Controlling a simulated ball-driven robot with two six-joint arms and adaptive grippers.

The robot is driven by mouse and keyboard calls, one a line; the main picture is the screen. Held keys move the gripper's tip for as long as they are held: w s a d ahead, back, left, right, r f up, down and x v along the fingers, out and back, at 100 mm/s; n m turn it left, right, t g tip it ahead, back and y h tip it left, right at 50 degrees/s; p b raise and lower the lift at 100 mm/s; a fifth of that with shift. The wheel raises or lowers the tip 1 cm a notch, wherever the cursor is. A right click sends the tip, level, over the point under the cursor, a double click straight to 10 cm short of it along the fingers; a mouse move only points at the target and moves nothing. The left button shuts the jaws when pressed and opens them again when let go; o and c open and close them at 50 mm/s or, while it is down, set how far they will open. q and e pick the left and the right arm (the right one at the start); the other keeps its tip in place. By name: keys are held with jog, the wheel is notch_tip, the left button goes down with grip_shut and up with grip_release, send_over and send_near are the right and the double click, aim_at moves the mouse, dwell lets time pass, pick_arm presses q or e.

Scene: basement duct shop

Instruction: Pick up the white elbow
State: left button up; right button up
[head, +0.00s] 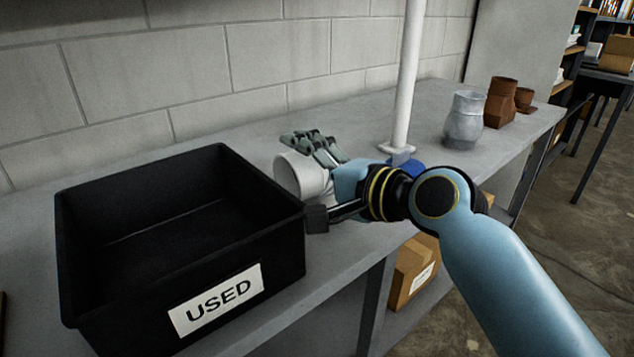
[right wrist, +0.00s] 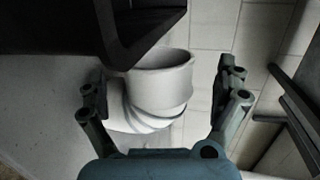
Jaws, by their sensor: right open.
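The white elbow (head: 300,174) sits on the grey bench just right of the black bin marked USED. It also shows in the right wrist view (right wrist: 160,82), its round opening facing up and partly behind the bin's corner. My right gripper (head: 311,178) is open, with one finger on the far side of the elbow and the other on the near side. In the right wrist view the elbow lies between the spread fingers, nearer the left one. I cannot tell whether a finger touches it. My palm hides part of the elbow in the head view. My left gripper is not in view.
The deep black bin (head: 285,254) looks empty and stands close to the near fingertip. A white upright post (head: 409,75) rises behind my wrist. A grey metal fitting (head: 464,121) and rusty brown fittings (head: 501,102) stand farther right. A cardboard box (head: 413,270) sits below the bench.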

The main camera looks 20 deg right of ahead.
aim_at(289, 177)
jog(key=x, duration=0.4)
jog(key=shift+f, duration=0.15)
jog(key=c, duration=1.4)
jog(key=shift+o, duration=0.2)
